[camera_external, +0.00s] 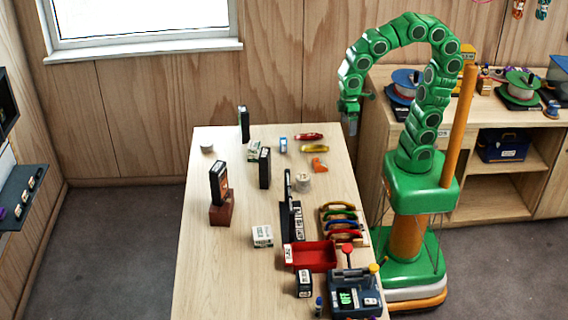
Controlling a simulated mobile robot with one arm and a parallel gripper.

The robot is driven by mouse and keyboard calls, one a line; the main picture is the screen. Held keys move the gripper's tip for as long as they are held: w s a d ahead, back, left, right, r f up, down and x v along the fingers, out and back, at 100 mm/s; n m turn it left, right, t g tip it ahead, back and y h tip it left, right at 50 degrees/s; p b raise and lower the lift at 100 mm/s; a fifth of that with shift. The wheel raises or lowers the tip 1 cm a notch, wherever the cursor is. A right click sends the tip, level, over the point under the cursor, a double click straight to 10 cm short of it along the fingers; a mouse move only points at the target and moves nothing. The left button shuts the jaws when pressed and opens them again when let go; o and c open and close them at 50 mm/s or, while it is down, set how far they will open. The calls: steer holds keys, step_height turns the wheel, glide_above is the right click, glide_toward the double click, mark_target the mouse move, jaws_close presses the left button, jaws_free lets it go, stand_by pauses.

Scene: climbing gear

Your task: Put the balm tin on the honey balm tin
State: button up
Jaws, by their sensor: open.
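A small, low, round grey tin (207,149) lies on the table near its far left edge. A pale round item (303,182), like a short cylinder, stands near the middle right of the table. No label is readable on either, so I cannot tell which is the balm tin or the honey balm tin. My gripper (350,122) hangs down from my curled green arm, beyond the table's far right corner, well above and apart from both. It is open and appears empty; its fingers are small in this view.
Dark upright boxes (265,168) stand on the table, one on a brown block (221,213). A red tray (311,256), a rack of coloured carabiners (342,226) and a device with levers (354,290) crowd the near right.

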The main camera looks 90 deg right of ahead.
steer(key=s+d+f+m, duration=0.1)
steer(key=s+d, duration=0.1)
steer(key=s, duration=0.5)
steer(key=s+d+f+m+g, duration=0.1)
steer(key=s+d, duration=0.2)
steer(key=s, duration=0.4)
steer(key=shift+s, duration=0.3)
